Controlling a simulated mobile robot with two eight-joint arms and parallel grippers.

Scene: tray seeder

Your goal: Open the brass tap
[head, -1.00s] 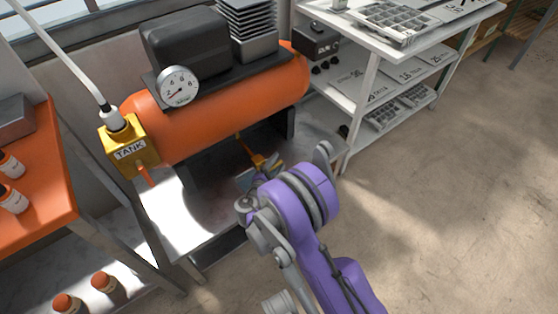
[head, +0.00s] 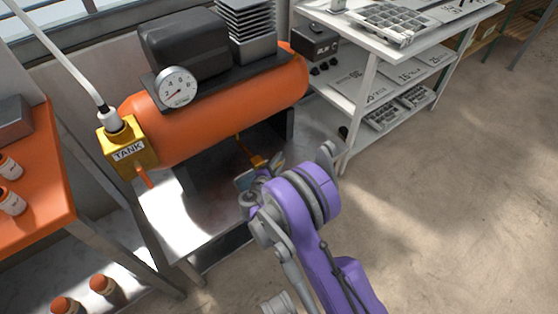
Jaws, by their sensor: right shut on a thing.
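The brass tap (head: 257,160) hangs below the orange tank (head: 210,118), on a thin brass pipe running down from its underside. My right gripper (head: 262,170) is at the tap, below the tank, and is shut on it. My own wrist and purple forearm cover most of the fingers and the lower part of the tap, so how far its handle is turned cannot be told. My left gripper is out of view.
A pressure gauge (head: 177,88) faces forward on the tank. A yellow block labelled TANK (head: 127,150) with an orange lever (head: 144,178) is at its left end. White shelving (head: 357,122) stands close on the right. An orange bench (head: 38,190) is on the left. The floor at right is clear.

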